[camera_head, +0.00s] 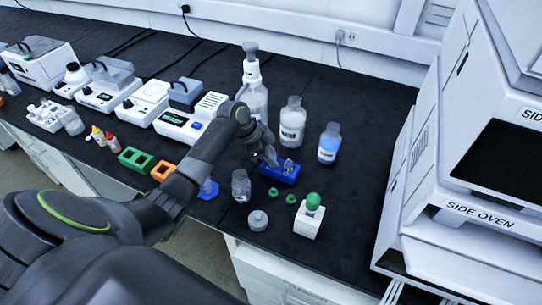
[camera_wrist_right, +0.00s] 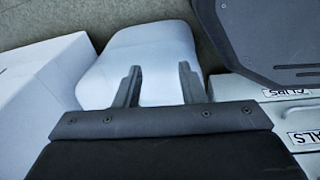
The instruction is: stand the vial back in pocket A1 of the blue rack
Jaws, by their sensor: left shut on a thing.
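The blue rack (camera_head: 279,175) sits on the black bench in the middle of the head view. My left gripper (camera_head: 270,157) reaches down to it from the left and is shut on a small clear vial (camera_head: 289,166). The vial shows at the rack's top; I cannot tell whether it is seated in a pocket or just above one. The pocket labels are too small to read. My right gripper (camera_wrist_right: 161,85) shows in the right wrist view with its fingers apart and nothing between them, away from the bench top.
Two green caps (camera_head: 273,191), a clear jar (camera_head: 241,186), a grey lid (camera_head: 258,220) and a white block with a green knob (camera_head: 308,219) stand in front of the rack. Bottles, one with blue liquid (camera_head: 329,146), stand behind. A side oven (camera_head: 475,215) is at right.

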